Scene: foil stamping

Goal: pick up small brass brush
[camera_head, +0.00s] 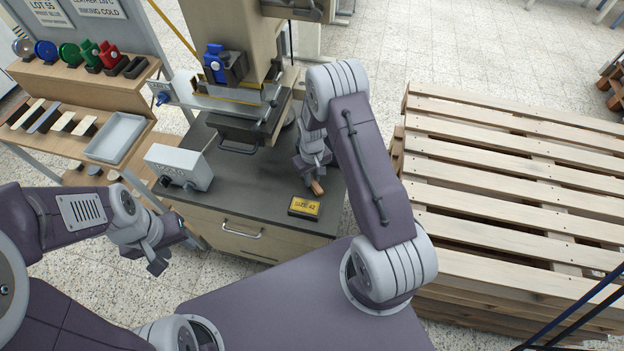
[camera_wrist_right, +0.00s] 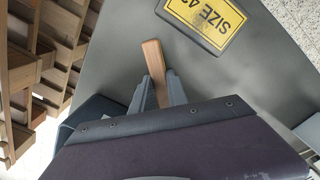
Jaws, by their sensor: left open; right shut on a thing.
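The brass brush shows as a short wooden handle (camera_head: 317,187) near the right front of the dark bench top. Its handle also shows in the right wrist view (camera_wrist_right: 155,62); any bristles are hidden. My right gripper (camera_wrist_right: 160,92) is shut on the handle, with its fingers on either side of the wood and one end sticking out past them. In the head view my right gripper (camera_head: 316,180) is low over the bench top, partly hidden by its own arm. My left gripper (camera_head: 168,245) is open and empty, in front of the bench at the left.
A yellow "SIZE 42" plate (camera_head: 304,207) lies next to the brush. A stamping press (camera_head: 240,110) stands behind, with a grey control box (camera_head: 179,168) to its left. Wooden pallets (camera_head: 510,180) are stacked on the right. Shelves (camera_head: 75,95) with foil rolls stand at left.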

